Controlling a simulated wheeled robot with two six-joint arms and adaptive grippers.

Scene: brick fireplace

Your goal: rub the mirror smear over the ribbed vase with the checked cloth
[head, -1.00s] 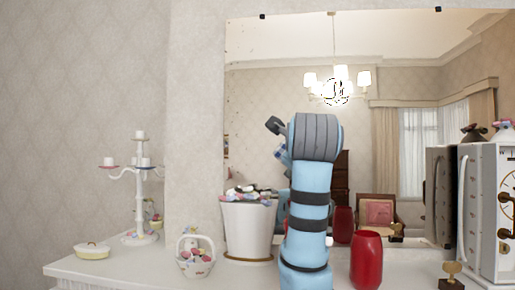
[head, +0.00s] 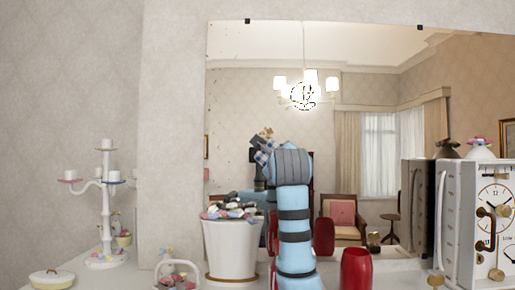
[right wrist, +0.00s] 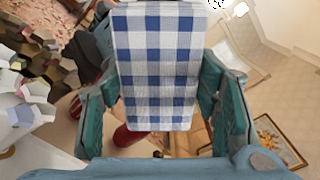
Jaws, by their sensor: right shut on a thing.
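My right gripper (head: 262,160) is in front of the mirror (head: 345,95), above the white planter. In the right wrist view its fingers (right wrist: 158,112) are shut on the blue-and-white checked cloth (right wrist: 158,60), which spans between them. The cloth also shows at the gripper's tip in the head view (head: 263,138). A red vase (head: 355,270) stands right of my arm; I cannot tell whether it is ribbed. I cannot clearly make out a smear on the glass; dark squiggles overlap the chandelier's reflection. I cannot tell whether the cloth touches the mirror. My left gripper is not in view.
The white planter (head: 230,255) full of small objects stands close left of my arm. A white clock (head: 485,225) stands at the right, before the mirror.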

